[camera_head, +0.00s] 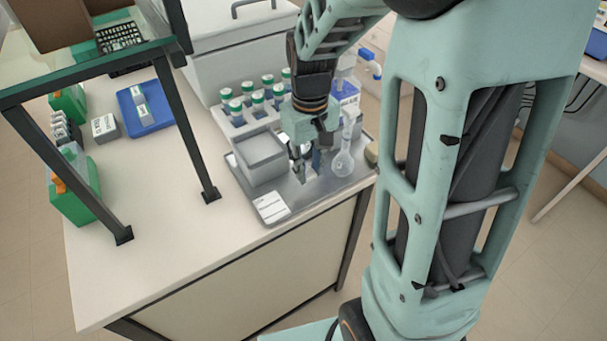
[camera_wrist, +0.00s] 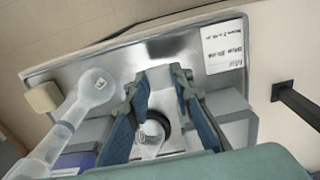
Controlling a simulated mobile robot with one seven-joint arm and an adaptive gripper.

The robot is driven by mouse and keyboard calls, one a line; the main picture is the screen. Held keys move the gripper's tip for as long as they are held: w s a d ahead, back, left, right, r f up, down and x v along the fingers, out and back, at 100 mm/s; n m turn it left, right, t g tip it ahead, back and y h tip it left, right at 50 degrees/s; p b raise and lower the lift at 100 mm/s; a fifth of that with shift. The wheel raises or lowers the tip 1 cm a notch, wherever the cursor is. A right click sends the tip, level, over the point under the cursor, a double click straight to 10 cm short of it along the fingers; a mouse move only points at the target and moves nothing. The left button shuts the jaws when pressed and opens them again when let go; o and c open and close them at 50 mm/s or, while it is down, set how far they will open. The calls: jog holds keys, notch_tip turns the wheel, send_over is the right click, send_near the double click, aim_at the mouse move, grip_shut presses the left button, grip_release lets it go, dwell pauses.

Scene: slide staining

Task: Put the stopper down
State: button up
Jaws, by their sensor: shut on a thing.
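My gripper (camera_head: 301,160) is low over the metal tray (camera_head: 313,188) on the bench, between a grey box and a clear flask. In the wrist view, my two blue-grey fingers (camera_wrist: 160,100) are closed in on a small pale, glassy piece with a dark ring (camera_wrist: 152,131), which I take to be the stopper. Its lower part and any contact with the tray are hidden. In the head view the stopper is too small and covered to make out clearly.
The clear flask (camera_head: 344,160) stands close right of my gripper; the grey box (camera_head: 260,157) is close left. A white label card (camera_head: 271,205) lies at the tray's front. Green-capped bottles (camera_head: 236,112) stand behind. A dark shelf frame (camera_head: 183,120) rises at left.

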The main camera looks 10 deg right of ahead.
aim_at(308, 172)
jog(key=shift+w+f+b, duration=0.1)
jog(key=shift+f+b, duration=0.8)
jog(key=shift+f, duration=0.65)
jog(key=shift+f, duration=0.15)
jog(key=o, duration=0.7)
jog(key=shift+o, duration=0.2)
notch_tip(308, 172, up, 12)
jog(key=p, duration=0.1)
